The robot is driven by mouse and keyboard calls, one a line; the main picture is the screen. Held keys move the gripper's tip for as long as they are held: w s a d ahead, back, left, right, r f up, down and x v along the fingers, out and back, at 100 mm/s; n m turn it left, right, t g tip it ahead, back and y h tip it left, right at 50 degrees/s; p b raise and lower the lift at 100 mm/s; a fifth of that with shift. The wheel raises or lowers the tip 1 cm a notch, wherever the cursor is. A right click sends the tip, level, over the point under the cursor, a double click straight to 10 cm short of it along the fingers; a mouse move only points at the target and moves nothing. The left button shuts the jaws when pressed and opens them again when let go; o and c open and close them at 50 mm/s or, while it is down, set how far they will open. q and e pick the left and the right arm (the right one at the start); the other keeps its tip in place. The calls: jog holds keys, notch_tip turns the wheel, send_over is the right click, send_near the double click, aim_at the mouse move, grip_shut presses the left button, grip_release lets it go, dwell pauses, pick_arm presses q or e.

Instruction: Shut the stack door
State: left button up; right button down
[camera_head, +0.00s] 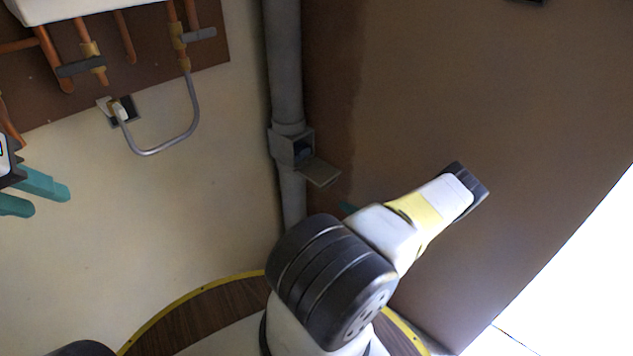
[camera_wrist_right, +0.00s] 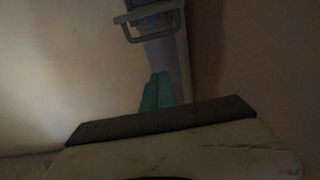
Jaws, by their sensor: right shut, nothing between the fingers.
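The stack is a grey vertical pipe (camera_head: 284,70) in the corner, with a square access box (camera_head: 292,146) on it. The stack door (camera_head: 322,172), a small flat panel, hangs open from the box, sticking out to the lower right. In the wrist view a pale framed piece (camera_wrist_right: 150,36), apparently the door, is at the top, beyond the fingers. My right gripper (camera_wrist_right: 158,92) is shut and empty, below and apart from it. In the head view my arm hides most of that gripper; a teal bit shows below the door. My left gripper (camera_head: 50,201) is open and empty at the left edge.
A brown board (camera_head: 215,50) with copper pipes and grey-handled valves is at the upper left. A looped grey hose (camera_head: 160,150) hangs below it. A brown plaster wall (camera_head: 480,90) stands to the right of the stack.

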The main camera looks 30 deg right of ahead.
jog(key=w+a+r, duration=0.2)
jog(key=w+r, duration=0.1)
jog(key=w, duration=0.3)
jog(key=shift+w, duration=0.4)
jog(key=shift+r, duration=0.1)
